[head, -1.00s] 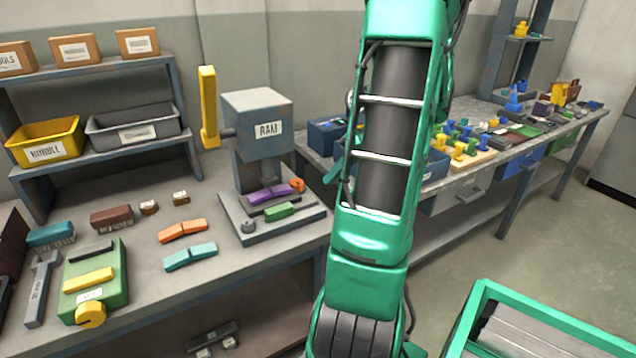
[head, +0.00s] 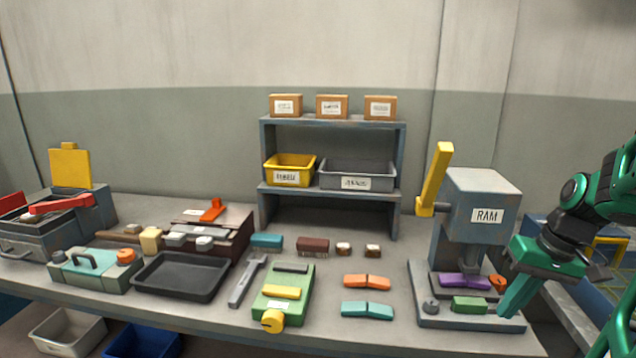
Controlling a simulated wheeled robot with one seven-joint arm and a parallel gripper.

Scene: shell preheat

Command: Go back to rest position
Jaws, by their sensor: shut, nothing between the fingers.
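My gripper (head: 512,308) is at the right of the head view, with its green fingers pointing down beside the right edge of the ram press (head: 480,212). Its fingers are shut and hold nothing. A purple piece (head: 464,281) and an orange piece (head: 497,283) sit under the ram, and a green block (head: 470,304) lies on the press base in front of them. I cannot tell from this angle whether the fingers touch the press base or only pass in front of it.
On the bench are an orange shell pair (head: 367,281), a teal shell pair (head: 367,310), a green fixture (head: 283,290) and a black tray (head: 183,277). A shelf (head: 328,189) with bins stands behind. The press's yellow lever (head: 436,180) stands up.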

